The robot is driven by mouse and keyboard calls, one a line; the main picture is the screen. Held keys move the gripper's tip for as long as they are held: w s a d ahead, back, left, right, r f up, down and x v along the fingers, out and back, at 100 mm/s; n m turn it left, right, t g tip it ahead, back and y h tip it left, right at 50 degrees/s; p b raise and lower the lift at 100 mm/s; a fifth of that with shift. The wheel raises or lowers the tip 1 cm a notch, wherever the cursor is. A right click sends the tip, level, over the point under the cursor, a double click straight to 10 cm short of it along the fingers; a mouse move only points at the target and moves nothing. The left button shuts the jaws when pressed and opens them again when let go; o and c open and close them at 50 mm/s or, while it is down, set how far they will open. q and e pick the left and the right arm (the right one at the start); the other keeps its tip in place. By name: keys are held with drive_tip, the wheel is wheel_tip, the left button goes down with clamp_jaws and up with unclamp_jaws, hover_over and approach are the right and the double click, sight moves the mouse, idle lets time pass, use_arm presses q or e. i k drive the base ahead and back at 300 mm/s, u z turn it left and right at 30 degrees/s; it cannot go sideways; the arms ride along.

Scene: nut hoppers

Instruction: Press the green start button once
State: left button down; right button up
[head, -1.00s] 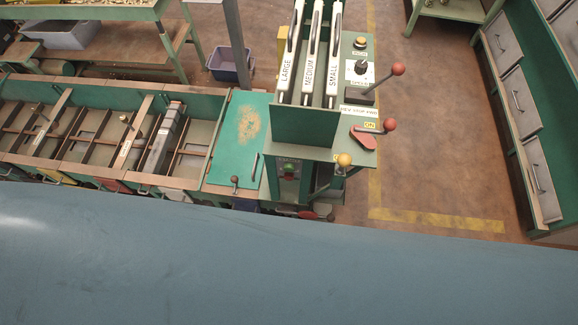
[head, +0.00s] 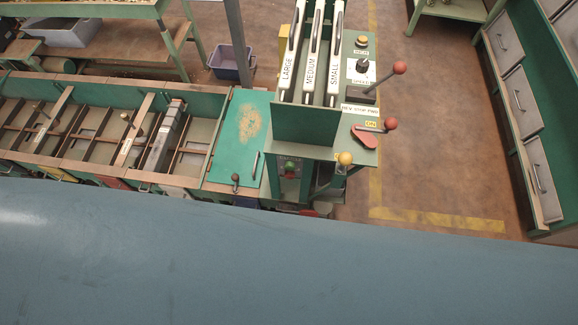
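A small green button (head: 290,165) shows on the front of the green machine stand (head: 306,124), just below its top plate. A little red shows close under the green; it is too small to make out clearly. Neither of my grippers is in view, so nothing of mine is seen touching the button.
A lever with a red ball (head: 400,68), a red-knobbed handle (head: 390,124) and a yellow knob (head: 346,158) stick out on the machine's right. Long hoppers (head: 95,120) run left. Open floor (head: 440,150) lies right. A close blue-grey surface blocks the view's lower part.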

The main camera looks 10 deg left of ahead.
sight(289, 165)
drive_tip(key=u, duration=1.1)
drive_tip(key=k, duration=0.6)
drive_tip(key=z, duration=1.05)
